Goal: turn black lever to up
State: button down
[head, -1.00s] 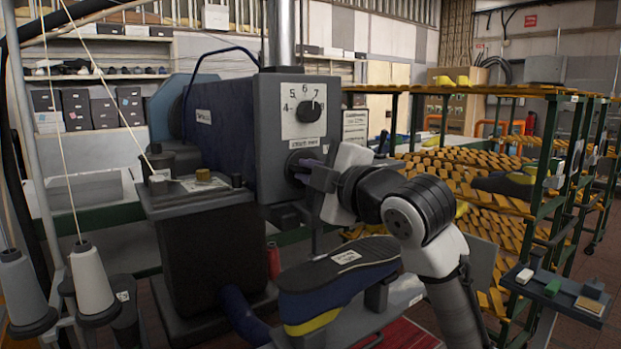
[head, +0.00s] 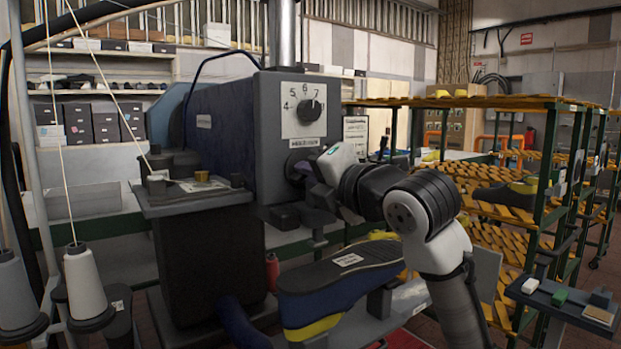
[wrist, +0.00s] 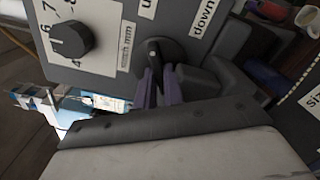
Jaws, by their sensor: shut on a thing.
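The black lever (wrist: 153,54) sits on a round dark base on the grey face of the machine (head: 283,110). In the wrist view its handle runs down the picture between my purple fingers. My gripper (wrist: 160,80) is shut on the lever; the fingers hide part of the handle. In the head view my gripper (head: 303,172) is at the machine's lower right face and covers most of the lever. White labels sit beyond the lever in the wrist view: one reads "down" (wrist: 206,18), and another is cut off, showing "u".
A black dial (head: 309,110) with numbers is just above the lever. A dark blue shoe last (head: 340,280) with its sole up stands below my arm. Thread cones (head: 86,283) stand at left.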

jog(key=shift+f+n, duration=0.1)
jog(key=shift+n, duration=0.5)
jog(key=c, duration=1.5)
grip_release()
jog(key=shift+s, duration=0.1)
